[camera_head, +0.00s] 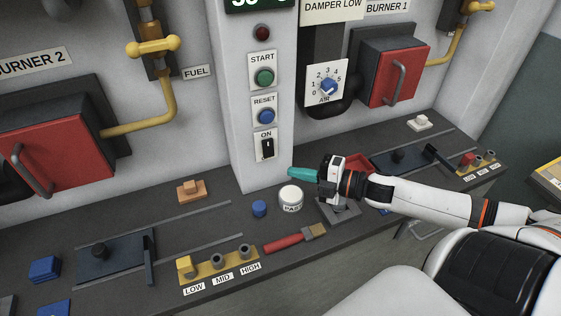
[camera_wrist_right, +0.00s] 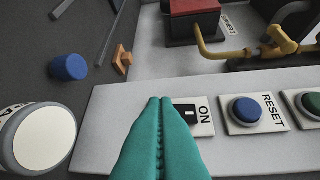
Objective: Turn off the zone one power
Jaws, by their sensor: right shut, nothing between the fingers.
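A black rocker switch (camera_head: 267,149) sits on a white plate marked ON, low on the light pillar. It also shows in the right wrist view (camera_wrist_right: 189,116), partly covered by my teal fingertips. No label reading zone one is legible. My right gripper (camera_head: 302,173) has its teal fingers together and empty. In the head view it is below and right of the switch, above the ledge. In the wrist view its fingertips (camera_wrist_right: 160,101) overlap the edge of the switch plate; I cannot tell whether they touch. My left gripper is not in view.
Above the switch are a blue RESET button (camera_head: 266,116) and a green START button (camera_head: 264,77). A red-handled brush (camera_head: 290,241) lies in front.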

